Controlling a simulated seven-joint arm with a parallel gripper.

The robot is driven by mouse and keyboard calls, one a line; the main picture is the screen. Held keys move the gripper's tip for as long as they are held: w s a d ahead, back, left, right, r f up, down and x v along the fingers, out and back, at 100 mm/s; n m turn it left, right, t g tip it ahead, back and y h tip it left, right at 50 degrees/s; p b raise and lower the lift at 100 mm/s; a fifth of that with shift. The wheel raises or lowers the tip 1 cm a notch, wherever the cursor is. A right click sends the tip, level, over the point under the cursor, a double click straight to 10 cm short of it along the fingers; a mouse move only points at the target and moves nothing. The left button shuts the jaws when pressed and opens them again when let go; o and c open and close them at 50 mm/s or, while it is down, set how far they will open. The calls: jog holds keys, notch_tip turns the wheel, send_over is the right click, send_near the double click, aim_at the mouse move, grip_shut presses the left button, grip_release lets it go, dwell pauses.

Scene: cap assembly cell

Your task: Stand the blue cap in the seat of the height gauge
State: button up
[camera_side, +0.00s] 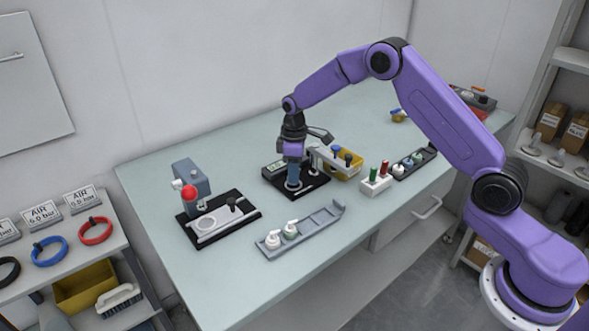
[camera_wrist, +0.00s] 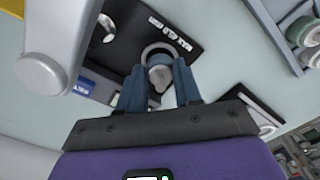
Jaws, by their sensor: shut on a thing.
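The height gauge (camera_side: 310,188) has a black base with a small display and a pale arm on its right. Its light ring-shaped seat (camera_side: 293,187) is under my gripper (camera_side: 293,183). In the wrist view my gripper (camera_wrist: 160,95) points at the seat (camera_wrist: 153,50). Its blue-grey fingers are shut on a small round piece, apparently the cap (camera_wrist: 160,76), which looks greyish here. The cap overlaps the ring's near side. I cannot tell whether it rests in the seat or is held just above it. In the side view the fingers hide the cap.
A press with a red knob (camera_side: 189,192) stands on the left. A grey tray (camera_side: 318,222) with two white-topped caps lies in front.

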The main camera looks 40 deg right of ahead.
jog(key=shift+f, duration=0.2)
jog(key=shift+f, duration=0.2)
jog(key=shift+f, duration=0.1)
dwell(0.8)
jog(key=o, duration=0.8)
jog(key=shift+r, duration=3.5)
